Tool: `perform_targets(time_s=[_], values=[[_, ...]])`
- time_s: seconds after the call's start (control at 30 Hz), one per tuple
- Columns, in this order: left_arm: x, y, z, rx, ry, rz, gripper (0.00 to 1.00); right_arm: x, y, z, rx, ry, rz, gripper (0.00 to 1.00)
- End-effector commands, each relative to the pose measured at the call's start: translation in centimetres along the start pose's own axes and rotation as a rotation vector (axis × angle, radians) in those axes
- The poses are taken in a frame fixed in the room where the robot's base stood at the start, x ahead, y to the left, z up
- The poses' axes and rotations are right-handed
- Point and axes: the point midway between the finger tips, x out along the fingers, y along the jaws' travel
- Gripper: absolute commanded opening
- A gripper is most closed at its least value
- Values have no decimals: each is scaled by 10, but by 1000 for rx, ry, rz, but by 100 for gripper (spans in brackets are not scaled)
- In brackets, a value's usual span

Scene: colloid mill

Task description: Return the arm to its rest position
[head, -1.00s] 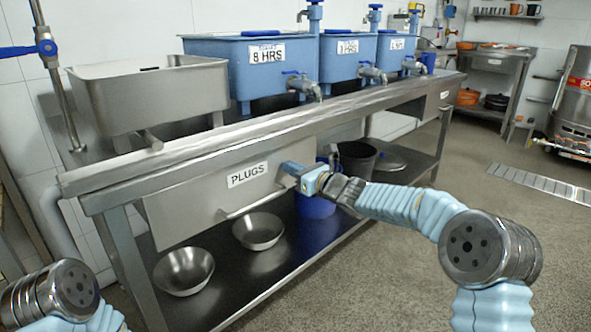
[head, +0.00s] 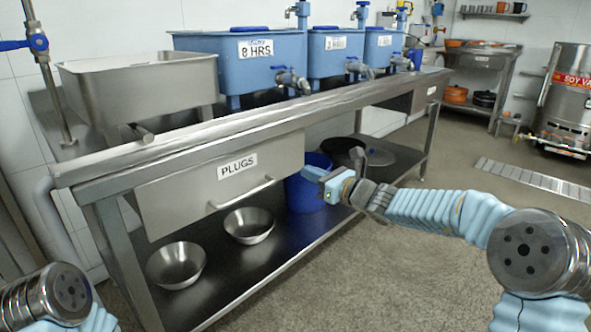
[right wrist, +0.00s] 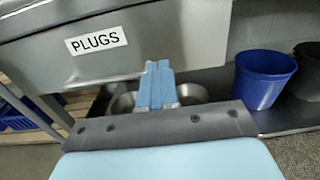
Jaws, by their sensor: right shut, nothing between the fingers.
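My right gripper (head: 318,176) is shut and empty. In the head view it hangs in front of the bench, at the right of the PLUGS drawer (head: 190,185), with the blue bucket behind it. The right wrist view shows its light-blue fingers together (right wrist: 156,86), below the PLUGS label, apart from the drawer front (right wrist: 150,45). My right arm (head: 440,210) reaches in from the right. My left arm (head: 50,295) shows only at the lower left corner, and its gripper is out of the picture.
The steel bench (head: 270,124) carries blue tanks (head: 235,50) and a steel basin (head: 140,90). The lower shelf holds two steel bowls (head: 177,265) (head: 248,226) and a blue bucket (head: 303,190). Clear floor (head: 370,285) lies in front; a drain grate (head: 530,180) is at right.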

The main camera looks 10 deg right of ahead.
Motion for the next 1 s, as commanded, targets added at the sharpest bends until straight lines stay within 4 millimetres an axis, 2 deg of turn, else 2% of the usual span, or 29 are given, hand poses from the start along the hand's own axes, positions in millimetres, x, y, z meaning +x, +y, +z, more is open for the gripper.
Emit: perform_targets(time_s=[0.1,0.2,0.27,0.33,0.37,0.47,0.5,0.57,0.6,0.67,0.7,0.77,0.8,0.9,1.0], values=[[1,0,0,0,-1,0,38,-18,0,-1,0,2,-1,0],[1,0,0,0,-1,0,38,-26,1,-2,-2,5,2,0],[0,0,0,0,-1,1,38,-28,3,-11,-13,30,9,0],[-3,2,0,1,-1,1,38,-28,10,-34,-46,95,30,0],[-4,2,0,1,-2,1,38,-28,15,-49,-67,136,44,0],[-12,6,1,2,-2,2,38,-35,36,-116,-180,320,123,0],[-15,7,1,3,-3,2,38,-43,48,-147,-242,405,171,0],[-20,10,1,4,-3,3,38,-59,66,-195,-348,531,258,0],[-24,12,1,4,-4,3,38,-72,79,-225,-426,609,325,0],[-29,14,2,6,-5,4,38,-98,98,-268,-555,717,442,0],[-33,16,2,6,-5,5,38,-117,111,-295,-651,777,533,0],[-40,19,2,8,-6,6,38,-150,132,-331,-813,847,691,0],[-45,22,3,9,-7,6,38,-174,147,-352,-932,872,811,0],[-56,27,3,11,-9,8,38,-226,183,-389,-1246,831,1110,0],[-62,31,4,13,-11,9,38,-258,214,-405,-1494,688,1318,0]])
